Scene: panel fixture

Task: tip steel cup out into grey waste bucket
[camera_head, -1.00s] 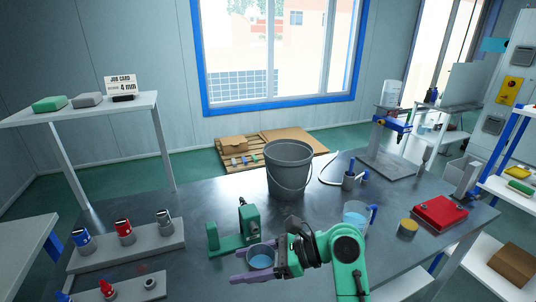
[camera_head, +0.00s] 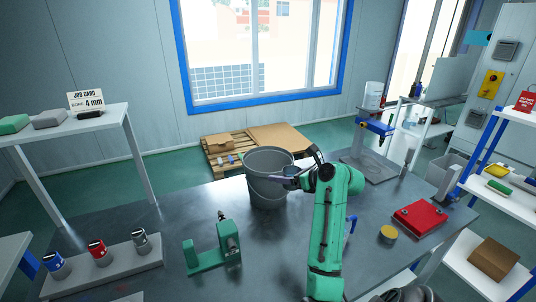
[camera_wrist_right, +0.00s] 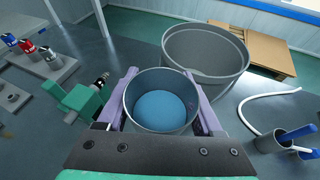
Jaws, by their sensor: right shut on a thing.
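The steel cup (camera_wrist_right: 161,88) sits between the purple jaws of my right gripper (camera_wrist_right: 164,108), which is shut on its sides. Blue liquid shows inside the cup. The grey waste bucket (camera_head: 268,190) stands on the dark table; in the right wrist view it lies just beyond the cup (camera_wrist_right: 205,58). In the head view my right gripper (camera_head: 290,178) is at the bucket's right rim, raised to about rim height, and the cup is mostly hidden by the gripper. No marked tilt of the cup shows. My left gripper is not in view.
A green clamp-like fixture (camera_head: 213,250) stands on the table left of my right arm. A red case (camera_head: 418,216) and a yellow-topped tin (camera_head: 388,234) are to the right. A rack of small cans (camera_head: 100,270) is at the left. A white hose (camera_wrist_right: 262,100) curves right of the bucket.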

